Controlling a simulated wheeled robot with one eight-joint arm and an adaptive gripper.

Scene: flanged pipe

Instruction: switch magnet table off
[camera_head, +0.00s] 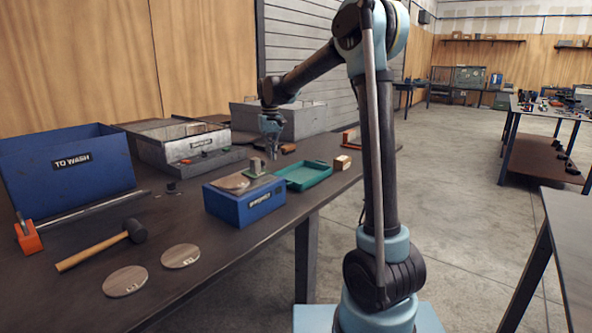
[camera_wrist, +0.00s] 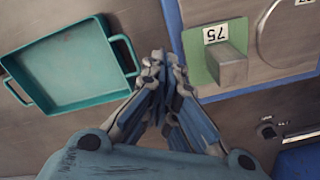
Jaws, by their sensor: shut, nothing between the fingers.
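The magnet table appears to be the blue box (camera_head: 245,203) with a label on its front, near the front edge of the workbench. Its blue rim and metal top also show at the upper right of the wrist view (camera_wrist: 255,88). My gripper (camera_head: 274,155) is shut and empty, above the bench behind the box. In the wrist view its fingertips (camera_wrist: 158,58) point between box and tray. I cannot make out a switch clearly.
A teal tray (camera_head: 302,176) lies beside the box. A small dark fitting (camera_wrist: 267,131) is on the bench behind it. A TO WASH bin (camera_head: 66,165), grey cases (camera_head: 188,143), a mallet (camera_head: 100,246) and two discs (camera_head: 125,281) occupy the left side.

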